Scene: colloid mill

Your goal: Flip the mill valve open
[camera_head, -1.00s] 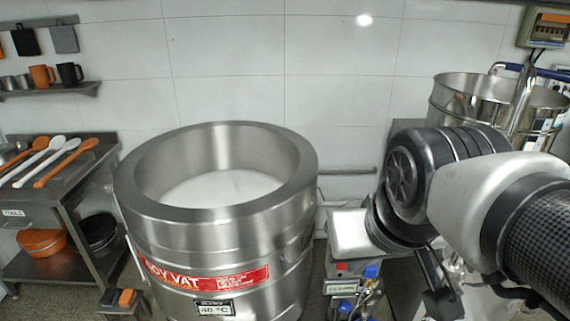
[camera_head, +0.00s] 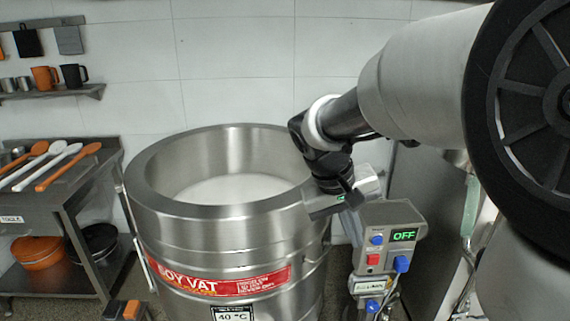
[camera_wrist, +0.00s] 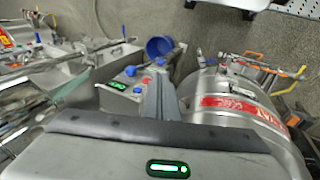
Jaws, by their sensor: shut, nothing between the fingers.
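The mill's control box (camera_head: 388,238) stands right of the vat, with a green OFF display, a red button and blue knobs. Below it is a smaller unit with a blue handle (camera_head: 372,305). I cannot tell for sure which part is the mill valve. My gripper (camera_head: 353,232) is shut and empty, pointing down just left of the control box. In the wrist view its closed fingers (camera_wrist: 156,92) stand between the box (camera_wrist: 122,92) and the vat. They hide part of what lies behind; contact is not clear.
The steel soy vat (camera_head: 215,245) with white liquid stands close on the left of my gripper. A steel table (camera_head: 75,190) with spoons is at far left, below a wall shelf (camera_head: 55,94). A blue bucket (camera_wrist: 160,47) shows in the wrist view.

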